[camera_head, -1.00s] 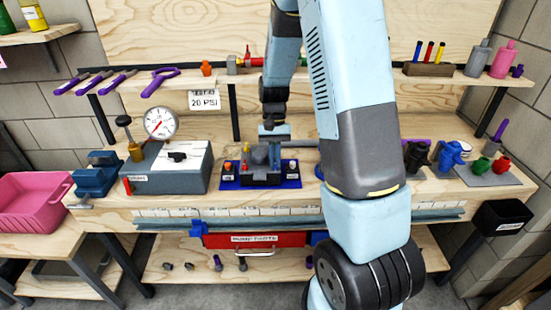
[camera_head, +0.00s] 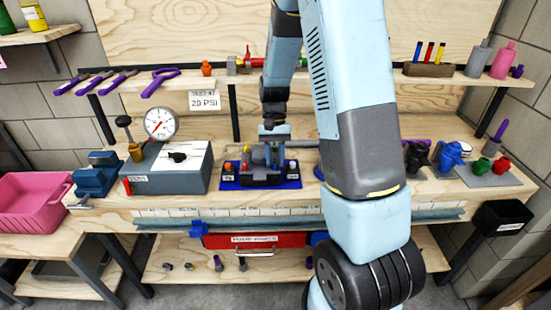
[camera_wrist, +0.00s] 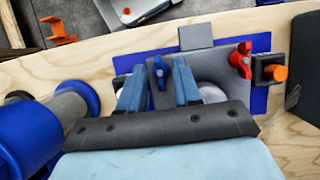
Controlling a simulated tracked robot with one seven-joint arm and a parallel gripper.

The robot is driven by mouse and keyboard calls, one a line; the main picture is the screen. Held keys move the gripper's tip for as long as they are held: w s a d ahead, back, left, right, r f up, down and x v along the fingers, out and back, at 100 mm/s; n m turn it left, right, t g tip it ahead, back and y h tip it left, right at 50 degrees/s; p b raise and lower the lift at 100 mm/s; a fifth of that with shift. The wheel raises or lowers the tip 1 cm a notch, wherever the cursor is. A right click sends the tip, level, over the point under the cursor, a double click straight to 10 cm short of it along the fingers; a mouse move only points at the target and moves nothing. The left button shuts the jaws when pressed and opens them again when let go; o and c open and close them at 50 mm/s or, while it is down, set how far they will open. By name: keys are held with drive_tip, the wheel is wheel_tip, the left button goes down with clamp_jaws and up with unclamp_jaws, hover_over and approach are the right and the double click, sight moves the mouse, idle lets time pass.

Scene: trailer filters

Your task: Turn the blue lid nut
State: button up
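The blue lid nut (camera_wrist: 158,72) is a small winged knob. In the wrist view it shows between my two blue-grey fingertips, over a grey housing. My gripper (camera_wrist: 159,82) is open, with a visible gap between each finger and the nut. I cannot tell how far the nut stands below the fingertips. In the head view my gripper (camera_head: 268,150) is over the dark unit (camera_head: 262,179) on the blue mat (camera_head: 232,185). The nut cannot be made out there.
A red knob (camera_wrist: 240,60) and an orange-topped post (camera_wrist: 275,72) stand right of the fingers. A large blue cylinder (camera_wrist: 40,135) is at lower left. A gauge box (camera_head: 180,167) stands left of the mat. A shelf (camera_head: 225,80) runs behind.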

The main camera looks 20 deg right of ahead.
drive_tip(key=v, duration=1.3)
drive_tip(key=shift+r, duration=0.3)
drive_tip(key=s+r+n+t, duration=0.2)
drive_tip(key=s+r+t, duration=0.3)
drive_tip(key=s+r, duration=0.6)
drive_tip(key=s+a+r+t, duration=0.1)
drive_tip(key=s+t, duration=0.1)
drive_tip(key=s, duration=0.5)
drive_tip(key=s+r+n+t+h, duration=0.1)
drive_tip(key=s+r+t, duration=0.1)
drive_tip(key=s, duration=0.5)
drive_tip(key=shift+s+a+r+n+t, duration=0.2)
drive_tip(key=shift+s+a+n+t, duration=0.15)
drive_tip(key=shift+t, duration=0.15)
drive_tip(key=shift+w, duration=0.1)
